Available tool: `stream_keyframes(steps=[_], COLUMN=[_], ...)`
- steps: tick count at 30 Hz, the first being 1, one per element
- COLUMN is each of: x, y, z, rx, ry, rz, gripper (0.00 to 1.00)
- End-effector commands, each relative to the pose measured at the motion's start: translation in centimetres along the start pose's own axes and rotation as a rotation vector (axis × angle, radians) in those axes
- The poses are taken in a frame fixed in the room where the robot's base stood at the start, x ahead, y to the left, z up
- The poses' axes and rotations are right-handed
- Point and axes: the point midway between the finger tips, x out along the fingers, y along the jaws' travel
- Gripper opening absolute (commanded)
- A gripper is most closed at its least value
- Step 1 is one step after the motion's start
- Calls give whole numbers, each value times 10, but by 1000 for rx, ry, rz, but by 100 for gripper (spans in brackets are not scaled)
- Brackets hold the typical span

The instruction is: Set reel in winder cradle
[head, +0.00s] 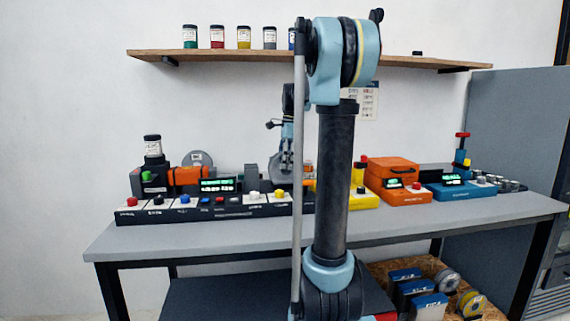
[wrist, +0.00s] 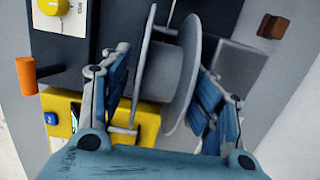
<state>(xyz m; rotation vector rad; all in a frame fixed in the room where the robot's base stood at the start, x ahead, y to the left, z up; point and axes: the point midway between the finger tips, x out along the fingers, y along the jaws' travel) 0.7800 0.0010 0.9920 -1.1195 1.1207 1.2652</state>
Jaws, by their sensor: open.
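A grey reel (wrist: 158,72) with wide round flanges sits between the two blue fingers of my gripper (wrist: 165,88) in the wrist view. The fingers are spread on either side of it, with visible gaps. The yellow winder (wrist: 72,108), with a blue button and an orange crank handle (wrist: 25,76), lies beside and partly below the reel. A thin grey post stands by the reel's near edge. I cannot tell whether the reel rests in the cradle. In the head view, my gripper (head: 287,140) hangs above the grey reel (head: 283,168); my arm hides part of the yellow winder (head: 361,198).
A long black control panel (head: 215,210) with several coloured knobs runs along the bench (head: 190,240). Orange (head: 392,175) and blue (head: 455,190) machines stand to the right. A shelf (head: 230,56) with several jars is above. The bench's front strip is clear.

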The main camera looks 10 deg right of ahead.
Motion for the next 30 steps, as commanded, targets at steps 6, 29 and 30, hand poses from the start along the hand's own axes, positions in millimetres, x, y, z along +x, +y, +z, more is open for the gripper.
stream_keyframes(steps=[6,29,30], x=[0,-104,-108], y=[0,-1,-1], z=[0,0,0], rx=[0,1,1], ry=[0,0,0], rz=[-1,1,1], gripper=[60,60,60])
